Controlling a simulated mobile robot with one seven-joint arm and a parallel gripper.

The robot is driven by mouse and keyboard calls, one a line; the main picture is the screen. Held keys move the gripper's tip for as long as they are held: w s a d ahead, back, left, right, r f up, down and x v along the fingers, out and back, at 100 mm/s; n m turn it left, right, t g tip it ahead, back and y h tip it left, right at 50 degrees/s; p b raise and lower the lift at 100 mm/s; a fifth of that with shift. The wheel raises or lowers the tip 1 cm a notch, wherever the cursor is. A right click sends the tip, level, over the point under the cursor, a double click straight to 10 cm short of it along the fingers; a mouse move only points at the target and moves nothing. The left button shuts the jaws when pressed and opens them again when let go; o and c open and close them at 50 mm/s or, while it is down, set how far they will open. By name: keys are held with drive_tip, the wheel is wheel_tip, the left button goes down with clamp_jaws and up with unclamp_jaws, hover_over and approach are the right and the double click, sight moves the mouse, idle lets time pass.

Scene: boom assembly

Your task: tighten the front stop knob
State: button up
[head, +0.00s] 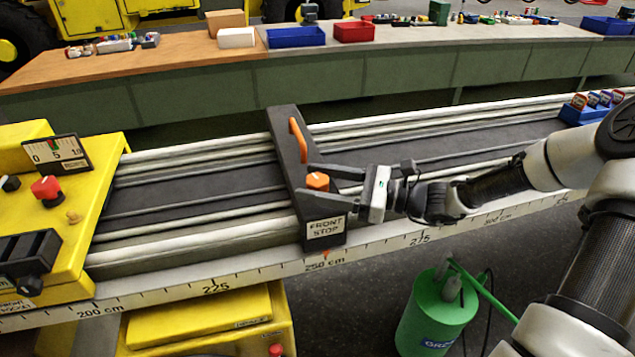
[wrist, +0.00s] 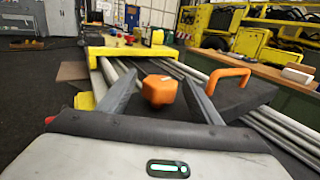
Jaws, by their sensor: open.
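The front stop (head: 325,226) is a dark block across the rails, with a label reading FRONT STOP and an orange handle (head: 298,140) on top. Its orange knob (head: 317,181) sits on the block between the handle and the label. My gripper (head: 313,180) reaches in from the right with its jaws open, one finger on each side of the knob. In the wrist view the knob (wrist: 159,89) stands between the two spread fingers, with a visible gap to each. Whether a finger touches it cannot be told. The handle (wrist: 215,78) is to the right there.
A scale along the front rail (head: 240,283) has an orange pointer (head: 326,253) near 250 cm. A yellow console (head: 45,210) with a red knob and gauge is at left. A blue tray (head: 580,112) is at far right. A green canister (head: 430,318) stands below the rail.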

drive_tip(key=c, duration=1.1)
drive_tip(key=shift+o, duration=0.2)
drive_tip(key=shift+s+r+m+t+p, duration=0.1)
drive_tip(key=shift+r+m+t+p, duration=0.15)
drive_tip(key=shift+m+t+p, duration=0.45)
drive_tip(key=shift+f+m+t+h+p, duration=0.15)
drive_tip(key=shift+m+t+h, duration=0.3)
drive_tip(key=shift+t, duration=0.3)
drive_tip(key=shift+f+m+t+h+p, duration=0.15)
drive_tip(key=shift+m+t+h, duration=0.25)
drive_tip(key=shift+t, duration=0.35)
drive_tip(key=shift+r, duration=0.1)
drive_tip(key=o, duration=1.1)
drive_tip(key=shift+c, duration=0.2)
drive_tip(key=p+v, duration=0.2)
drive_tip(key=v, duration=1.5)
drive_tip(key=shift+d, duration=0.25)
